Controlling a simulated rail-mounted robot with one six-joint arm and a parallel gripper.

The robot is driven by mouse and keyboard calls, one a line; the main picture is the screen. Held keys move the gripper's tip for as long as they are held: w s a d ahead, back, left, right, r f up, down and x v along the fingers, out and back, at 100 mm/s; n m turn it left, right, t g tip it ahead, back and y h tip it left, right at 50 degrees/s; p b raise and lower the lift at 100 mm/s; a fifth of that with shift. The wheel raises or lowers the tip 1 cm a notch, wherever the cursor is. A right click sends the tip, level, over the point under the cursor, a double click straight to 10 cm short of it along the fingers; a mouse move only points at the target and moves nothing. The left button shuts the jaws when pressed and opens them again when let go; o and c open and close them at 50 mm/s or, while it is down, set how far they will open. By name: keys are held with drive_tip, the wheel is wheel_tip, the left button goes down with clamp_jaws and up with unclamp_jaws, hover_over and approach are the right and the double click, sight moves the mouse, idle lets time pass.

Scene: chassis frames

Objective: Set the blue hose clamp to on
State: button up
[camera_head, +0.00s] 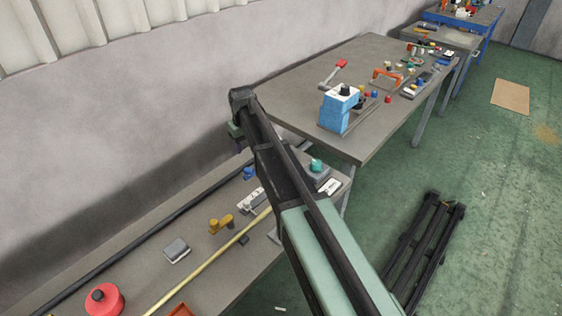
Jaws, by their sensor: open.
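A small blue part (249,174), which looks like the blue hose clamp, sits on the near grey bench (213,268) close to the wall-side edge. My arm partly covers it, and its setting is too small to read. The end of my arm, with my gripper (242,147), shows small and dark just above and left of the blue part in the picture. The gripper is open, with no object visible in it. Its fingers are mostly hidden behind my arm, and I cannot tell the exact gap to the blue part.
Around it on the near bench are a grey-white device (251,201), a yellow lever part (221,224), a teal-knobbed box (317,168), a yellow rod (190,276), a black rod (140,239) and a red knob (104,300). A second table (300,92) holds a blue box (338,112).

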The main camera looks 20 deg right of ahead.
sight(247, 169)
drive_tip(key=f+b, duration=1.1)
drive_tip(key=shift+a, duration=0.25)
drive_tip(key=shift+r, duration=0.1)
clamp_jaws()
